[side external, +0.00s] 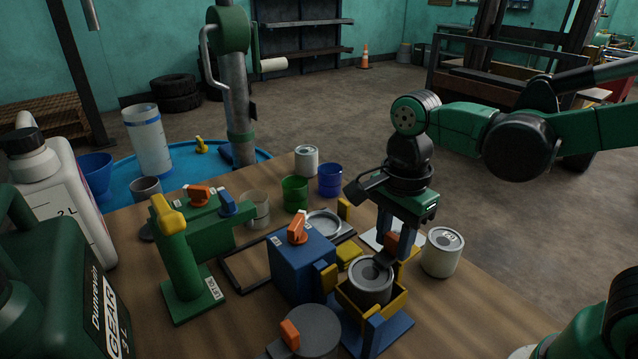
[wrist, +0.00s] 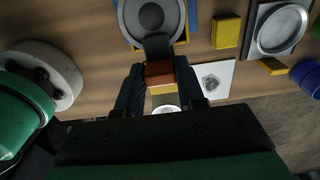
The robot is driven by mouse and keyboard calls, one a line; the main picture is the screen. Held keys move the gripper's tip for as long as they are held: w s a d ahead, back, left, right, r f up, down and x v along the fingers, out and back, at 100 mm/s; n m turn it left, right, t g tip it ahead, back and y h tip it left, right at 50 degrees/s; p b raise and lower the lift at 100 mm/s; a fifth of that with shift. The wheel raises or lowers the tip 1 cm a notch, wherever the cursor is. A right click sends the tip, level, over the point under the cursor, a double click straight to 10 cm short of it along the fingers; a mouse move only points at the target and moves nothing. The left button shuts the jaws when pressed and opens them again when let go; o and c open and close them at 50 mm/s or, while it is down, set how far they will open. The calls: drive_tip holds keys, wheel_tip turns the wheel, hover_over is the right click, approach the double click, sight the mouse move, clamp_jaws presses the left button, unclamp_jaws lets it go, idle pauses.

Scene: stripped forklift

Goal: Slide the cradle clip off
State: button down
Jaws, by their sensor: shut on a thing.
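The cradle is a yellow open box (side external: 398,300) on a blue stand (side external: 383,335), and a grey can (side external: 370,284) sits in it. The cradle clip (side external: 392,243) has an orange-red grip and a dark tongue reaching over the can's rim. In the wrist view the clip's orange grip (wrist: 159,69) lies between the dark fingers, with its dark tongue still against the can (wrist: 151,17). My gripper (side external: 399,246) points down at the cradle's right side and is shut on the clip; its fingertips (wrist: 160,77) flank the grip. The far side of the clip is hidden.
A blue box (side external: 302,264) with an orange handle stands left of the cradle. A white-labelled can (side external: 441,252) stands close to the right of my gripper. A green stand (side external: 180,265) is farther left. Bare bench lies toward the front right.

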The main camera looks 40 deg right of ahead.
idle(0.4)
drive_tip(key=shift+d+r, duration=0.1)
drive_tip(key=shift+d, duration=1.05)
drive_tip(key=c, duration=0.5)
unclamp_jaws()
drive_tip(key=shift+r, duration=2.8)
drive_tip(key=shift+f, duration=0.1)
